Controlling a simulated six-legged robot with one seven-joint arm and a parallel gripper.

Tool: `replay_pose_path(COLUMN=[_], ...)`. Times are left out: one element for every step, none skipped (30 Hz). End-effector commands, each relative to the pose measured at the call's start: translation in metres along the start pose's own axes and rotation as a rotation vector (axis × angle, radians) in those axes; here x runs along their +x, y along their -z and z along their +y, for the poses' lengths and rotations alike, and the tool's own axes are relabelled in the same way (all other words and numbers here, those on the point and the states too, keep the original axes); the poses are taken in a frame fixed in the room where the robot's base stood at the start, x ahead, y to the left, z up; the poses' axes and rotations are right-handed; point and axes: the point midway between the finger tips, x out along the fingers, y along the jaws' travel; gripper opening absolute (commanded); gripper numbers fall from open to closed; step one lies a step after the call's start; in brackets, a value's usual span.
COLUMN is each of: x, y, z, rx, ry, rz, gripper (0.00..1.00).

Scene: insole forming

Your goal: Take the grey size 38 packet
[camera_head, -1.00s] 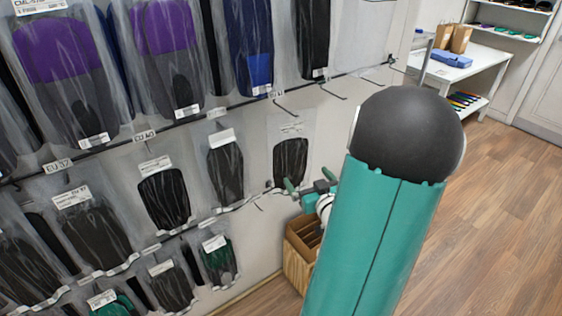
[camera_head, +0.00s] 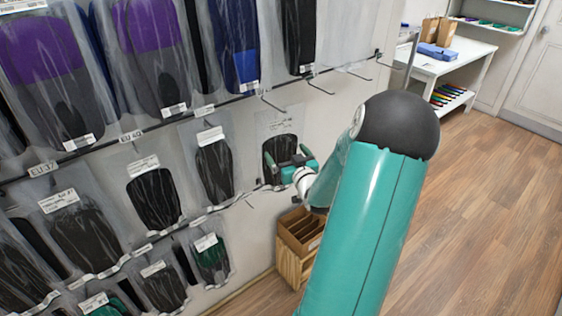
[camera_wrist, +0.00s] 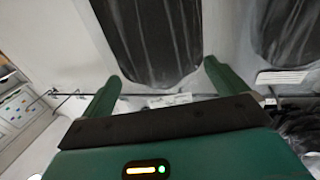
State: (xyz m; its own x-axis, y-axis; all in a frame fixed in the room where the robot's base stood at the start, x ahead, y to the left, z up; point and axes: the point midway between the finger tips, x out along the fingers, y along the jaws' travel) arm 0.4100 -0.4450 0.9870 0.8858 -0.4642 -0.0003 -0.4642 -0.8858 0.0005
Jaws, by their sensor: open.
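A clear packet with a dark grey insole (camera_head: 280,146) hangs at the right end of the middle rack row. Its size label is too small to read. It also shows in the wrist view as a dark shape in clear film (camera_wrist: 152,38). My gripper (camera_head: 284,172) is in front of this packet and covers its lower part. In the wrist view my gripper's (camera_wrist: 163,76) two green fingers stand apart, one towards each side of the packet. Nothing is clamped between them. Whether the fingertips touch the film cannot be told.
Another dark packet (camera_head: 214,172) hangs just left, and its neighbour (camera_wrist: 285,30) is close to the right finger in the wrist view. Bare hooks (camera_head: 272,104) stick out above. A wooden box (camera_head: 296,236) stands below. A white table (camera_head: 452,62) is at the back right.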

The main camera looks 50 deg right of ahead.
Motion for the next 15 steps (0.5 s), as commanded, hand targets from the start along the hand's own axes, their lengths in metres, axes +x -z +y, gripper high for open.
replay_pose_path(x=[0.008,0.012,0.017,0.020,0.022,0.023,0.024,0.024,0.024,0.024,0.024,0.024,0.024,0.024,0.023], y=[0.000,-0.001,0.000,0.000,0.000,0.000,0.000,0.000,0.000,0.000,0.000,0.000,0.000,0.000,0.000], z=[0.000,0.000,0.000,0.000,0.000,0.000,0.000,0.000,0.000,0.000,0.000,0.000,0.000,0.000,0.000], rx=[0.001,0.001,0.001,0.001,0.001,0.001,0.001,0.000,0.000,0.000,0.000,0.000,0.000,0.000,0.000], ry=[0.000,0.000,0.000,0.000,0.000,0.000,0.000,-0.001,-0.001,-0.001,-0.001,-0.001,-0.001,-0.001,-0.001], rz=[0.002,0.001,0.001,0.002,0.002,0.001,0.000,0.000,0.000,0.000,0.000,0.000,0.000,0.000,0.000], gripper=[0.98,0.98,0.98,0.98,0.98,0.98,0.98,0.98,0.98,0.98,0.98,0.98,0.94,0.88,0.80])
